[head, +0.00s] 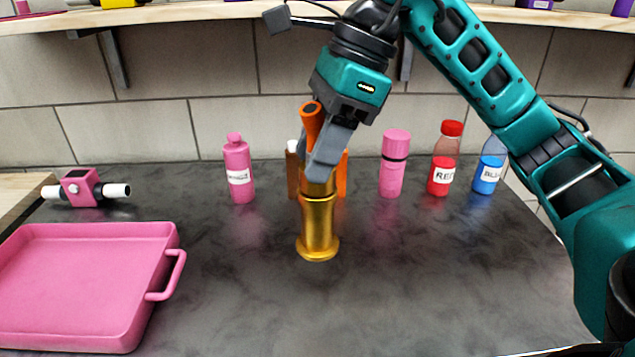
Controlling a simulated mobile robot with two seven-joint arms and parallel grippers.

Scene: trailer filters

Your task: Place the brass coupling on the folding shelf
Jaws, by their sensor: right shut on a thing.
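The brass coupling (318,228) is a gold upright cylinder with a wide flange at its bottom, in the middle of the head view. My right gripper (320,176) reaches down from above and is shut on its upper part. The grey finger covers part of the coupling's top. I cannot tell whether its flange touches the dark counter. A pale wooden shelf (200,14) on dark brackets runs along the wall at the top; it may be the folding shelf, but no fold shows. My left gripper is not in view.
An orange tube-like thing (311,120) shows close behind the gripper, partly hidden. A pink bottle (239,172), pink canister (393,165), red bottle (444,165) and blue bottle (488,170) stand along the back. A pink tray (172,240) and pink valve-like part (82,187) are left. The front counter (400,290) is clear.

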